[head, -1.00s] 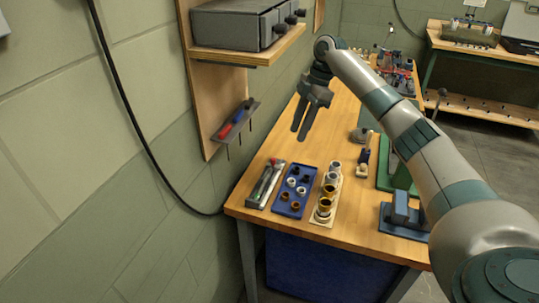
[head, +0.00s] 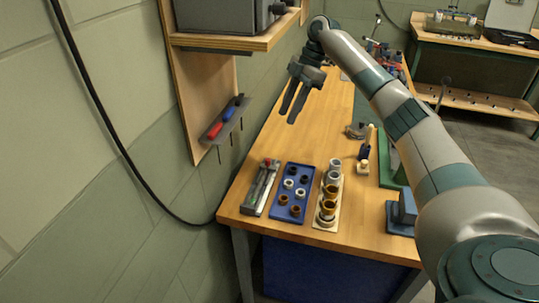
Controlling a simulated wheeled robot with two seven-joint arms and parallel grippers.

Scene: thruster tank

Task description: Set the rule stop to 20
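What looks like the rule with its stop (head: 261,188) is a narrow grey tool at the front left of the wooden bench. It has a small red part at its far end and a green spot near its near end. The stop's setting and any numbers are too small to read. My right gripper (head: 289,117) hangs above the bench's left edge, well beyond the rule and clear of it. Its two fingers point down and to the left with a gap between them, and nothing is held. My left gripper is out of view.
A blue tray (head: 282,212) with several rings stands right of the rule, then a pale block (head: 317,221) with metal cups. A wall rack (head: 224,121) with red and blue handled tools and a wooden shelf (head: 230,41) hang at left.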

